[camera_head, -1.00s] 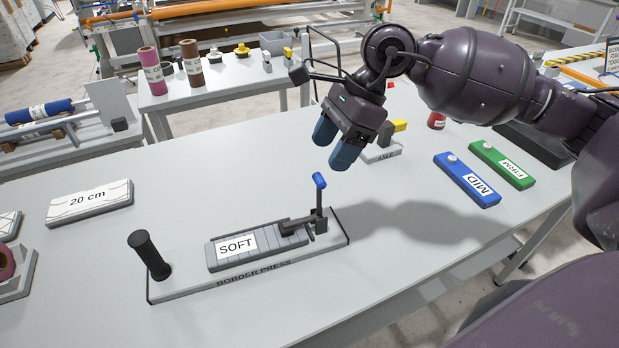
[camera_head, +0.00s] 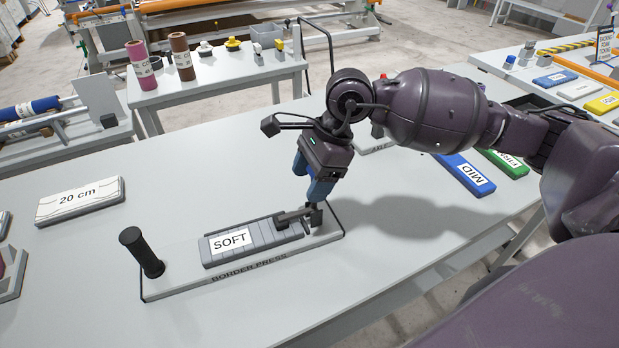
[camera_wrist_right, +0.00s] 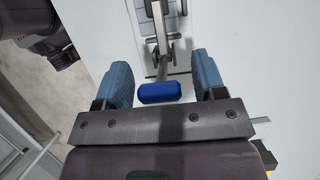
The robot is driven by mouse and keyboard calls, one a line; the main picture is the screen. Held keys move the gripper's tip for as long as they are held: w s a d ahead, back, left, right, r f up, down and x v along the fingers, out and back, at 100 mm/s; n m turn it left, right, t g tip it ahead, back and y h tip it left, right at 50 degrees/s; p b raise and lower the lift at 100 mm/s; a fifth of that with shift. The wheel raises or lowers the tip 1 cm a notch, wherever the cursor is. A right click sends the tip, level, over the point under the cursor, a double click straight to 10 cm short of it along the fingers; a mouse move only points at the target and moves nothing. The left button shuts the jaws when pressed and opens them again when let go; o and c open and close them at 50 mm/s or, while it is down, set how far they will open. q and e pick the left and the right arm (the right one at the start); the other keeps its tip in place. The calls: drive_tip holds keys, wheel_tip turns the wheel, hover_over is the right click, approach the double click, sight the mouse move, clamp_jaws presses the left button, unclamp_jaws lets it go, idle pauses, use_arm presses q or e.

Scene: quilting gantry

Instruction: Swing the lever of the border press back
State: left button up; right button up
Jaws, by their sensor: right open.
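The border press (camera_head: 215,283) lies on the table, with a black upright post at its left end and a grey block labelled SOFT (camera_head: 232,241) in its middle. Its lever is at the right end; in the head view its top is hidden behind my right gripper (camera_head: 313,186). In the right wrist view the lever's blue grip (camera_wrist_right: 160,93) sits between the two open blue fingers (camera_wrist_right: 163,80), with a gap on each side. The right gripper holds nothing. My left gripper is in neither view.
A white 20 cm block (camera_head: 80,201) lies at the left. The blue MID bar (camera_head: 464,176) and green FIRM bar (camera_head: 508,163) lie to the right, behind my forearm. The table front of the press is clear.

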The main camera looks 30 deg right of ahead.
drive_tip(key=shift+a+f, duration=0.1)
drive_tip(key=shift+f, duration=0.1)
clamp_jaws()
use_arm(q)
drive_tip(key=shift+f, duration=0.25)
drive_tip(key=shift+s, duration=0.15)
